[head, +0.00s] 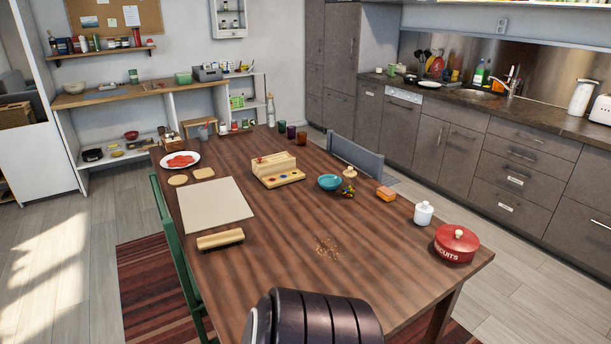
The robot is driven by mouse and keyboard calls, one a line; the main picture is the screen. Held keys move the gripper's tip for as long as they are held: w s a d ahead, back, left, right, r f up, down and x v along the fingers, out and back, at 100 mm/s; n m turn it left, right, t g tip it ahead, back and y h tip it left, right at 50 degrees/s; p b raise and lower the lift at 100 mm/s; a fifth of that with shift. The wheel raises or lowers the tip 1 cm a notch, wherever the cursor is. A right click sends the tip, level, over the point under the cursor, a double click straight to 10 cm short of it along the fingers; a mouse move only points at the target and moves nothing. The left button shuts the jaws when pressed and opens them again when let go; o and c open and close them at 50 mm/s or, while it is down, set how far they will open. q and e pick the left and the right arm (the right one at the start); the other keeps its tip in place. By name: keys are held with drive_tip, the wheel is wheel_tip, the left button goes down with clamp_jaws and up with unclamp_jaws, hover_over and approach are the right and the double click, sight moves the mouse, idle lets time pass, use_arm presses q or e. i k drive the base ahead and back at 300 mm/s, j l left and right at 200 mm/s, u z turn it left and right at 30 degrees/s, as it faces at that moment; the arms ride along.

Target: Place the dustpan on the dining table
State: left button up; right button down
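The dining table (285,220) is a long dark-striped wooden table that fills the middle of the head view. A small patch of brown crumbs (328,247) lies on its near half. I see no dustpan in this view. Neither of my grippers is in view. A dark ribbed rounded shape at the bottom centre covers part of the table's near edge; I cannot tell what it is.
On the table are a red biscuit tin (456,244), a white jar (423,213), a turquoise bowl (330,182), a beige mat (214,203) and a wooden roller (220,239). A green chair (177,258) stands left, a grey chair (356,157) right. Bare tabletop surrounds the crumbs.

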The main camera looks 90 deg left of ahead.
sight(253, 277)
drive_tip(key=k+j+u, duration=0.25)
drive_tip(key=u, duration=0.15)
drive_tip(key=k+j+u, duration=0.15)
drive_tip(key=j+u, duration=0.3)
drive_tip(key=k+j+u, duration=0.1)
drive_tip(key=j+u, duration=0.7)
drive_tip(key=j, duration=0.2)
drive_tip(key=j+u, duration=0.4)
drive_tip(key=j, duration=0.1)
